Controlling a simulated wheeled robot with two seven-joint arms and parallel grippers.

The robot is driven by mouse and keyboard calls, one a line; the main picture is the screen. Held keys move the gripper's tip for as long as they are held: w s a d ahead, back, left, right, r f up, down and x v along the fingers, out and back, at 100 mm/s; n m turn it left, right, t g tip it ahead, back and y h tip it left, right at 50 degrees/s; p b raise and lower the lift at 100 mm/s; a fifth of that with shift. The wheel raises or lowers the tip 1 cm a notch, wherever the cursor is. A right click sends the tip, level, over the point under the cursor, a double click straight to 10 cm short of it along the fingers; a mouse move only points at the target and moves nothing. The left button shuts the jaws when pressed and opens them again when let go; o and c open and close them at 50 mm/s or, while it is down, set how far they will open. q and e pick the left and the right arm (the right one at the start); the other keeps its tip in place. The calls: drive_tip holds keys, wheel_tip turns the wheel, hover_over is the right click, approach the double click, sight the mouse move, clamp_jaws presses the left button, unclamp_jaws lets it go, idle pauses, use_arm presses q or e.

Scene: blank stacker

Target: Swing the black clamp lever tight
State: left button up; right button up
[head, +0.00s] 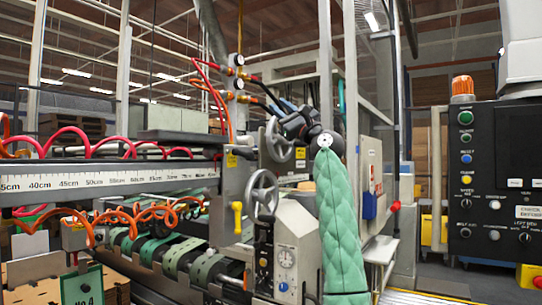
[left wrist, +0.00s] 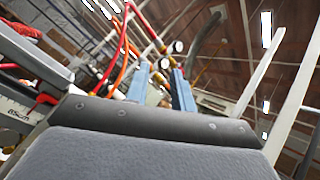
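My left gripper (head: 284,108) is raised beside the upper handwheel (head: 279,140), at the end of my arm in its green quilted sleeve. In the left wrist view, its two blue fingers (left wrist: 160,86) stand apart with nothing held between them. I cannot pick out the black clamp lever for certain. A small black part (head: 244,153) sits by the rail end, left of the upper handwheel; I cannot tell whether it is the lever. My wrist and sleeve hide part of the machine behind them. My right gripper is not in view.
A lower handwheel (head: 263,194) and a yellow handle (head: 237,217) stick out from the machine. Pressure gauges (head: 239,60) with red and black hoses are above. A ruled rail (head: 90,181) with orange coiled hoses runs left. A black control panel (head: 497,180) stands right.

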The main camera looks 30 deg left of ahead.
use_arm(q)
drive_tip(key=a+f+n+g+h, duration=0.2)
drive_tip(key=f+n+h, duration=0.1)
drive_tip(key=f, duration=0.3)
drive_tip(key=w+a+f+n+g+h, duration=0.1)
drive_tip(key=a+f+n+g+h, duration=0.1)
drive_tip(key=f+n+h, duration=0.2)
wheel_tip(320, 180, down, 3)
drive_tip(key=n, duration=0.2)
drive_tip(key=shift+w+a+n, duration=0.15)
drive_tip(key=shift+a+n, duration=0.1)
drive_tip(key=shift+n, duration=0.05)
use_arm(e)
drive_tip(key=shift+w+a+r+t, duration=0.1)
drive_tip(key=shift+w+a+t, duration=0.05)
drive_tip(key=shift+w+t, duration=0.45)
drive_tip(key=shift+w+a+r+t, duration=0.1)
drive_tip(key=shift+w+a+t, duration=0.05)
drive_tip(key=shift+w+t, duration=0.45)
